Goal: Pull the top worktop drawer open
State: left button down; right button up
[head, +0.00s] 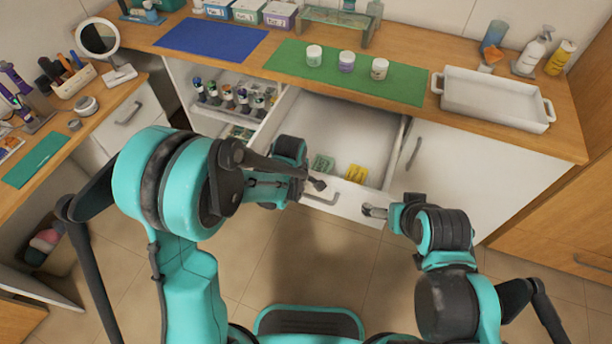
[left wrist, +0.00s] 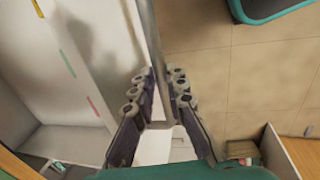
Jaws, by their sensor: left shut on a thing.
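The top worktop drawer (head: 345,125) is pulled well out from under the wooden worktop, and its white interior shows. A green item (head: 322,164) and a yellow item (head: 357,172) lie inside near the front. My left gripper (head: 312,188) is at the drawer's white front, by its metal handle (head: 320,200). In the left wrist view, the left fingers (left wrist: 163,95) are shut on a narrow grey bar, which looks like the handle. My right gripper (head: 372,211) hovers near the right end of the drawer front, apart from the handle; its finger opening is too small to judge.
A green mat (head: 400,88) with several small jars and a white tray (head: 490,100) lie on the worktop. A shelf of bottles (head: 235,98) is open left of the drawer. A closed white door (head: 460,165) stands to the right. Floor before the drawer is clear.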

pick_arm(q)
jog(key=s+a, duration=0.3)
jog(key=s, duration=0.6)
jog(key=shift+s, duration=0.1)
jog(key=c, duration=1.8)
grip_release()
notch_tip(320, 180, up, 12)
jog(key=s, duration=0.2)
jog(key=shift+a, duration=0.35)
jog(key=shift+f, duration=0.1)
jog(key=s+a+r+m+t, duration=0.3)
jog(key=a+r+m+t, duration=0.2)
jog(key=a+m, duration=0.4)
jog(key=m, duration=0.5)
jog(key=shift+s+r+y, duration=0.2)
jog(key=shift+s+y, duration=0.1)
jog(key=shift+s, duration=0.05)
